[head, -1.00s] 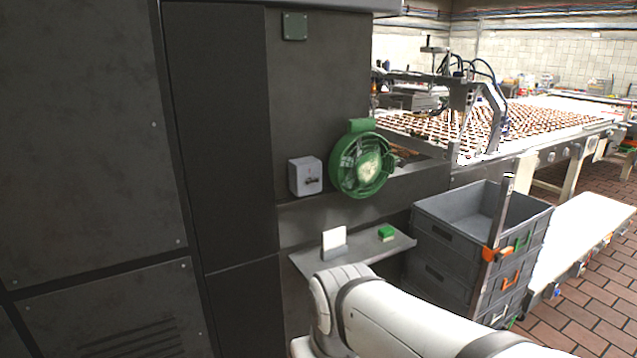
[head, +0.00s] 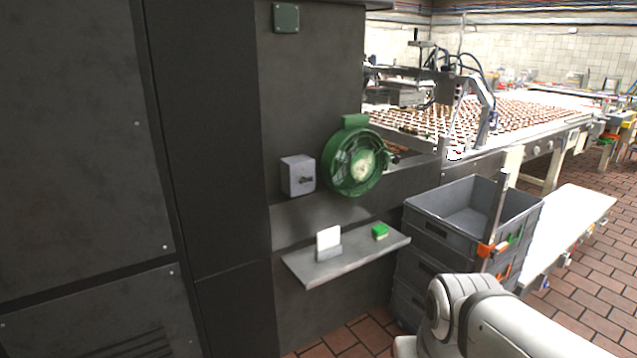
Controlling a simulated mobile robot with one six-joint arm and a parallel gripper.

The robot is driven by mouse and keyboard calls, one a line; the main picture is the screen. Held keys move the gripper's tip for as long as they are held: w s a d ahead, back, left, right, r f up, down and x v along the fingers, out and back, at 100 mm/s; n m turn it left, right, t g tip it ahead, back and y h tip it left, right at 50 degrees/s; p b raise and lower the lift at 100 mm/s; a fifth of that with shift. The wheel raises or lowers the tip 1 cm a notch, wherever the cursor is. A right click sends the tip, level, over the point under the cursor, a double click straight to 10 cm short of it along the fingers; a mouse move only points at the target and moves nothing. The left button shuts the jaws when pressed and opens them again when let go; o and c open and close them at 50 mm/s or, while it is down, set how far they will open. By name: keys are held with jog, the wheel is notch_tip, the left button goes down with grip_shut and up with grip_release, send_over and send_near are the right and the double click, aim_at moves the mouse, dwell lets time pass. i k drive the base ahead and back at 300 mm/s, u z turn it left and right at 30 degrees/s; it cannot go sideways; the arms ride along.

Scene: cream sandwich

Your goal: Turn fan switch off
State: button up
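The knob's setting is too small to read for certain. The green round fan (head: 355,163) is mounted on the wall just right of the switch. Its inside looks blurred, and I cannot tell whether it is turning. My white arm shows at the bottom right, below and to the right of the switch. My gripper is outside the picture.
Stacked grey crates (head: 433,238) stand to the right, before a conveyor (head: 541,112) with rows of brown pieces. Tall dark cabinets (head: 75,150) fill the left.

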aim_at(304, 180)
jog(key=u, duration=0.05)
jog(key=i, duration=1)
jog(key=z, duration=0.05)
